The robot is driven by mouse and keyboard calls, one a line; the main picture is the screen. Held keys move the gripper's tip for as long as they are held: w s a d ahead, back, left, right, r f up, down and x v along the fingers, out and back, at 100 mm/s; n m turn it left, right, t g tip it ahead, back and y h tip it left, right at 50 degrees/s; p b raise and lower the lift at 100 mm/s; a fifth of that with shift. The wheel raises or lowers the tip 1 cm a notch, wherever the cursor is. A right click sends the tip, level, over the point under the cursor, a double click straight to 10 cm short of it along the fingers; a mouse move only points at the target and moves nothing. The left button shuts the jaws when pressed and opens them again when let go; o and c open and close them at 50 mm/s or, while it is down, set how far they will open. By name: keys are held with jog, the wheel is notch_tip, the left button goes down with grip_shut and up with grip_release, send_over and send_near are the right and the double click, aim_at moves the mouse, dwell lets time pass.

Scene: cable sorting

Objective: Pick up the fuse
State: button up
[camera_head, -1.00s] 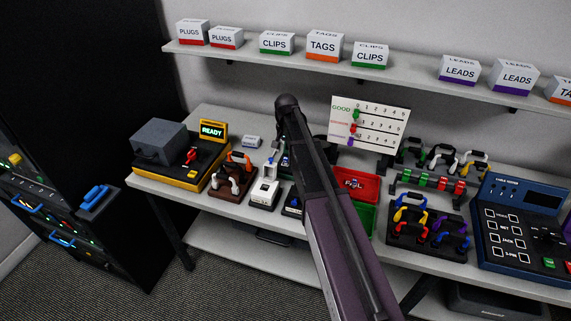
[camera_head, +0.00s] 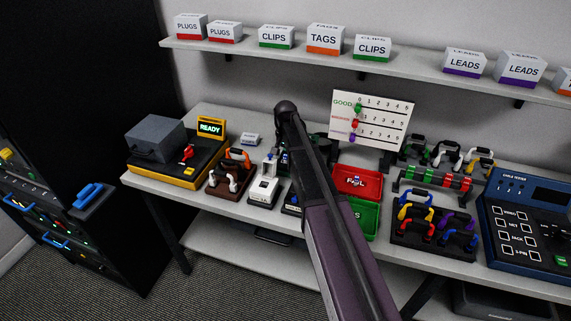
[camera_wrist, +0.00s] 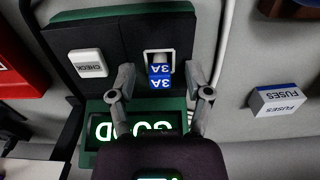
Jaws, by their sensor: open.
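The blue fuse (camera_wrist: 160,76), marked 3A, sits in a white-framed slot of the black and green tester (camera_wrist: 118,35) in the wrist view. A lit green display (camera_wrist: 142,129) on the tester reads GOOD, upside down in this view. My gripper (camera_wrist: 159,72) is open, with one finger on each side of the fuse and visible gaps between them. I cannot tell how far above the fuse the fingertips are. In the head view my arm hides most of the tester and the fuse.
A white CHECK button (camera_wrist: 88,63) is beside the slot. A FUSES box (camera_wrist: 277,100) lies to the right. A red FAIL tray (camera_head: 372,174) and a green tray (camera_head: 371,212) are right of my arm. A shelf (camera_head: 400,67) with labelled boxes runs above the table.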

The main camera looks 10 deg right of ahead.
jog(key=shift+f, duration=0.1)
dwell(0.6)
jog(key=c, duration=0.9)
